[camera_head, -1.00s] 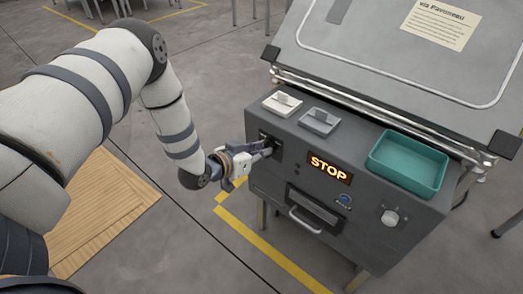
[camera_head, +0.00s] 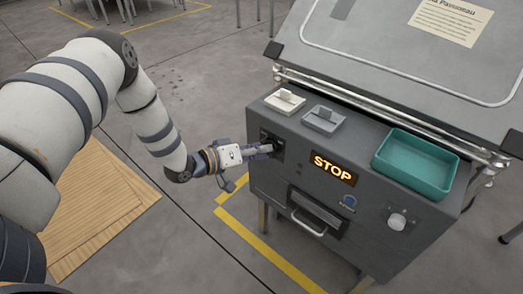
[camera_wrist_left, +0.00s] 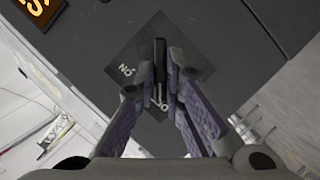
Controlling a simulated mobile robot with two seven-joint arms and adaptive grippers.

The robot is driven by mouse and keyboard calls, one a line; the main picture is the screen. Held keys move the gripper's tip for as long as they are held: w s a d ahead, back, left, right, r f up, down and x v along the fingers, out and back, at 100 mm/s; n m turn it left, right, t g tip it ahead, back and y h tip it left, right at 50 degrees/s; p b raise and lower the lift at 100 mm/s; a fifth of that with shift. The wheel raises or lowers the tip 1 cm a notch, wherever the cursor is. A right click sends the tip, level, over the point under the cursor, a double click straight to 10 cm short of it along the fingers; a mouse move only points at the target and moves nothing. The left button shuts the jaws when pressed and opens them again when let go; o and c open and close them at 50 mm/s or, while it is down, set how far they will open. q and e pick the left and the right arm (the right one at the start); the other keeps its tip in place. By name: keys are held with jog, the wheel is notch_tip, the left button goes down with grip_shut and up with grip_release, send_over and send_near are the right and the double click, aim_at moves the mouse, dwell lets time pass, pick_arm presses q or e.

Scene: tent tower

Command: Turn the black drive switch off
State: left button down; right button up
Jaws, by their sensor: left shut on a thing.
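The black drive switch (camera_wrist_left: 160,62) is a thin dark lever on a dark square plate (camera_wrist_left: 140,52) in the left wrist view. One label on the plate reads ON, seen upside down; another near the fingers is partly covered. My left gripper (camera_wrist_left: 167,82) has its fingers on both sides of the lever and is shut on it. In the head view my left gripper (camera_head: 264,149) reaches the switch plate (camera_head: 272,138) at the left of the grey cabinet's front (camera_head: 270,185); the fingers largely hide the lever there. My right gripper is not in view.
A lit STOP sign (camera_head: 333,168), a blue button (camera_head: 349,201), a pale knob (camera_head: 397,221) and a drawer handle (camera_head: 308,222) are on the front. A white switch (camera_head: 285,101), a grey switch (camera_head: 323,119) and a teal tray (camera_head: 415,163) are on top.

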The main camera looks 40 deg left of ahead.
pick_arm(q)
jog(key=shift+w+d+r, duration=0.1)
jog(key=shift+r, duration=0.05)
dwell(0.3)
jog(key=c, duration=1.7)
grip_release()
jog(key=v, duration=1.2)
jog(key=shift+d, duration=0.1)
